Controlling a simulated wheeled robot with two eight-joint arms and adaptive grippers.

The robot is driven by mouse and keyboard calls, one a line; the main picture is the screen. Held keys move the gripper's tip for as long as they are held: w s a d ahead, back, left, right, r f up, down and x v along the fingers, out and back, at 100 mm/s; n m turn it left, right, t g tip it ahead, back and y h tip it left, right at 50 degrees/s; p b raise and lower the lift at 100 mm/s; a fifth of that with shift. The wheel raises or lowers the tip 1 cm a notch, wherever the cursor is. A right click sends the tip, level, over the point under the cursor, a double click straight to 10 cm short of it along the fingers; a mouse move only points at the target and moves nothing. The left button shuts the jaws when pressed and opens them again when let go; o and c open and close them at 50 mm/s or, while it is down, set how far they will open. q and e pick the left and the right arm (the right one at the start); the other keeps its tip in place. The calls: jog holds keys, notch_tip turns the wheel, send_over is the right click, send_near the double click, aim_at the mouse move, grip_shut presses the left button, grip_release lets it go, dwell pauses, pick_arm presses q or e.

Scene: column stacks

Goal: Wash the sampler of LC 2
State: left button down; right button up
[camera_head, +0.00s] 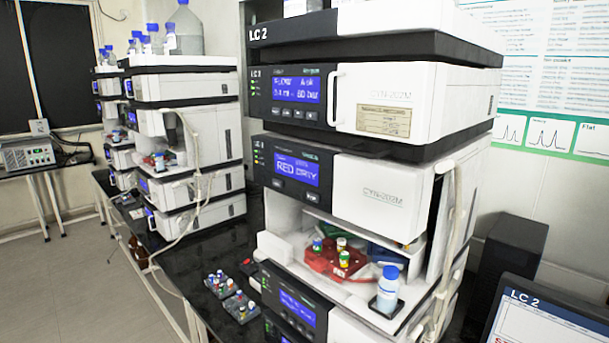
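The LC 2 column stack (365,110) stands on the dark bench at centre right, with its name on the top unit. Its upper module has a lit blue display (297,89); the module below has another lit blue display (297,169). Under that is the open sampler bay (310,222). Inside it is a red vial tray (322,262) with several coloured-cap vials (341,250). A clear bottle with a blue cap (388,288) stands at the front right of the bay. Neither of my grippers is in view.
Small vial racks (240,306) lie on the dark bench (190,262) left of LC 2. Another stack (185,135) with bottles on top stands farther back. A monitor (550,318) labelled LC 2 and a black box (510,255) are at right. Tubing hangs beside the stacks.

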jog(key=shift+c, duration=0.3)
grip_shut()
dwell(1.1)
